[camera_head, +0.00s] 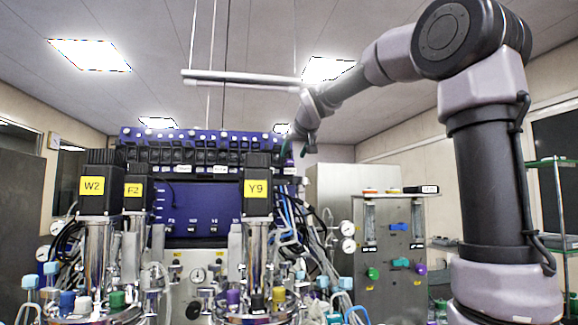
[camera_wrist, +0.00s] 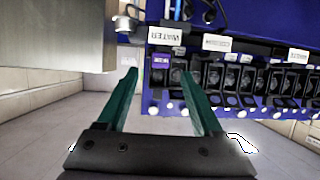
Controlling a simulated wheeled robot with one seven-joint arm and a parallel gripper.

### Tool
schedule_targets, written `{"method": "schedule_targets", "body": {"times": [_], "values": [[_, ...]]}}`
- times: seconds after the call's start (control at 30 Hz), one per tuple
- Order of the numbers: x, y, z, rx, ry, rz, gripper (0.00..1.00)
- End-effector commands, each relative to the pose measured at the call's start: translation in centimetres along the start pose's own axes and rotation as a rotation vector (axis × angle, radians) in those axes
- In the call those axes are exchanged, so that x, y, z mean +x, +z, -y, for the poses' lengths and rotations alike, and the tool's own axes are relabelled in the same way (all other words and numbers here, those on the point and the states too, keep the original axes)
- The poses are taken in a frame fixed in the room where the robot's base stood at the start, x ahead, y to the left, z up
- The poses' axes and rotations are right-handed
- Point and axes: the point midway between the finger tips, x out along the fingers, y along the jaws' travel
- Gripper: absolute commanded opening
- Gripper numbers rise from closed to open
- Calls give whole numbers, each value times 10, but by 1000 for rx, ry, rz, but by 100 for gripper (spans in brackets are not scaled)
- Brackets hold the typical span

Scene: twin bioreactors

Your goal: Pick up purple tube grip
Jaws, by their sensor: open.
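A small purple grip (camera_wrist: 160,62) shows in the wrist view at the end of a row of dark clamps, beside a white label. I take it to be the purple tube grip. My gripper (camera_wrist: 159,75) is open, with its two green fingers pointing towards the purple grip, which appears between the fingertips. I see nothing held, and cannot tell the remaining distance in depth. In the head view my gripper (camera_head: 300,150) is at the right end of the blue pump rack (camera_head: 200,136); the purple grip is not clearly made out there.
In the wrist view, a grey metal cabinet (camera_wrist: 55,35) stands close on the left, and several black clamps (camera_wrist: 230,77) line the rack on the right. In the head view, bioreactor vessels with motors W2 (camera_head: 99,190) and Y9 (camera_head: 258,190) stand in front, with tubes around them.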

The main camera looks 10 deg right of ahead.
Motion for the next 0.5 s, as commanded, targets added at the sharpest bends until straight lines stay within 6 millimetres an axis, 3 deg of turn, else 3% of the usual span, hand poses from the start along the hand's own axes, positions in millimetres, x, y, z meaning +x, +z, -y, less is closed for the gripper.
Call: {"method": "schedule_targets", "body": {"times": [0.2, 0.47, 0.5], "values": [[31, 1, 1, 0, 0, 3, 68], [35, 0, 0, 0, 0, 2, 68], [35, 0, 0, 0, 1, 2, 64]]}}
